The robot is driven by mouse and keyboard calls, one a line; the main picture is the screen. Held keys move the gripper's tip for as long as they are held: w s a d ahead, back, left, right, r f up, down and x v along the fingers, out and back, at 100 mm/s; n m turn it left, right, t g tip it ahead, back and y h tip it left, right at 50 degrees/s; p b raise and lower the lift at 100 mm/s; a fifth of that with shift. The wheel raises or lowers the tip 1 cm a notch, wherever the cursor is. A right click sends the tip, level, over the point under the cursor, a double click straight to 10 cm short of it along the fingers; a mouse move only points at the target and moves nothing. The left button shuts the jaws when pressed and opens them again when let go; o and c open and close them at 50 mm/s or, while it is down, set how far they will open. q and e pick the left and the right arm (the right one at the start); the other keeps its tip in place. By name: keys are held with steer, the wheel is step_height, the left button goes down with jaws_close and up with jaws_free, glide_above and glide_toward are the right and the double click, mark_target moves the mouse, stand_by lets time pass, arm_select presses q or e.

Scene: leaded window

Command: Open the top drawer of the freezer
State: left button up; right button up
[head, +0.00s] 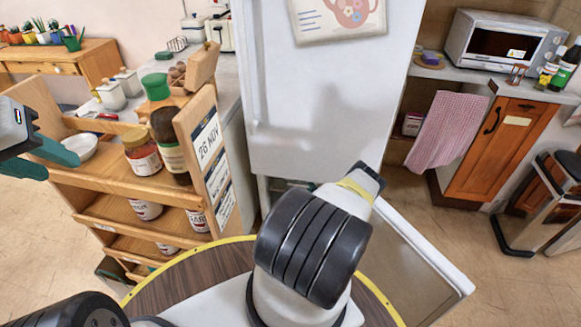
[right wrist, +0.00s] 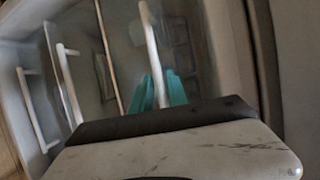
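The freezer compartment (head: 268,190) is the lower part of the white fridge, largely hidden behind my right arm in the head view. Its door (head: 425,250) stands swung open to the right. The right wrist view shows its drawers from close up, tilted, with several pale bar handles. My right gripper (right wrist: 159,92) has its teal fingers on either side of the nearest handle (right wrist: 150,35), which looks like the top drawer's, with little or no gap. In the head view this gripper is hidden. My left gripper (head: 45,160) is open and empty at the far left.
The upper fridge door (head: 320,100) is closed. A wooden shelf cart (head: 95,215) with jars stands left of the fridge, near my left gripper. A round wooden table top (head: 180,285) is below my right arm. A counter with a microwave (head: 500,42) is at right.

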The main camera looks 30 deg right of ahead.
steer(key=shift+c, duration=0.2)
jaws_close()
stand_by(1.1)
